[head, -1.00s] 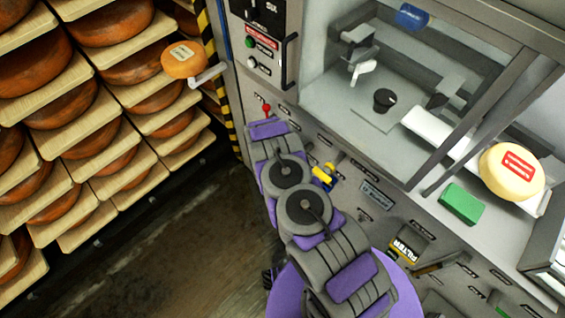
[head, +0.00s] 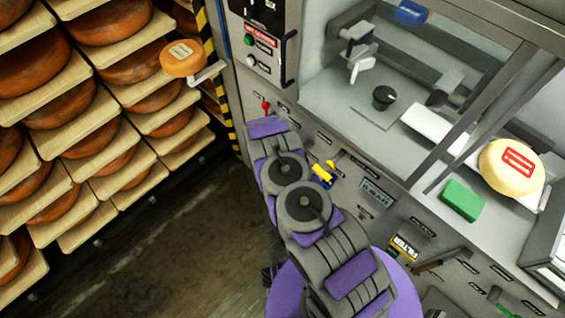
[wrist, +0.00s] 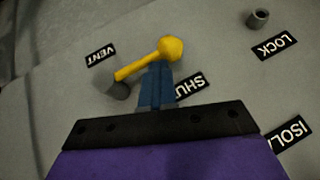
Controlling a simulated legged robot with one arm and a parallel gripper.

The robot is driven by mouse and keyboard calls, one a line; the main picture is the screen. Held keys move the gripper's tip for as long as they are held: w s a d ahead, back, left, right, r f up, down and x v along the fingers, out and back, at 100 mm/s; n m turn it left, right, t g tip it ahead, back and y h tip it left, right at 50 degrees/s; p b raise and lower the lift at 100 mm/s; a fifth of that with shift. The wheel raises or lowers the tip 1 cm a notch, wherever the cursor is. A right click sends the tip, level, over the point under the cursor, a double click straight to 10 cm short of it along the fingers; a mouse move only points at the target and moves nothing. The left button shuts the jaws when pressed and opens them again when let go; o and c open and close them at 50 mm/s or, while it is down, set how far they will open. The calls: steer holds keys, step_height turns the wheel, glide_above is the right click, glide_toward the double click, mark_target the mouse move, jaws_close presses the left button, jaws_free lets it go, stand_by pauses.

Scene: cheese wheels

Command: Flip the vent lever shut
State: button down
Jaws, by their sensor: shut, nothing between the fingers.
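The vent lever (wrist: 146,60) is a yellow rod with a ball knob, seen in the wrist view on the grey panel. Its pivot is at the lower left, near the VENT label (wrist: 100,54), and its knob points to the upper right. My gripper (wrist: 158,68) has its blue fingers together, just below the knob and overlapping the rod in the picture. I cannot tell whether they touch it. A SHUT label (wrist: 190,88), partly hidden, lies right of the fingers. In the head view, the gripper is not clearly visible; a small yellow-and-blue piece (head: 323,174) shows beside my arm.
A grey peg (wrist: 257,18) and LOCK label (wrist: 274,45) are at the upper right in the wrist view. In the head view, a red-knobbed lever (head: 266,106) stands near my arm's far end. Cheese shelves (head: 85,135) fill the left; the floor (head: 170,220) between is clear.

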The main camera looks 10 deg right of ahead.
steer(key=shift+w+r+p, duration=0.35)
steer(key=shift+w+r, duration=0.55)
steer(key=shift+r, duration=0.25)
steer(key=w+a+r+p+v, duration=0.1)
steer(key=p+v, duration=0.1)
steer(key=v, duration=0.9)
steer(key=shift+w, duration=0.35)
steer(key=shift+a, duration=0.1)
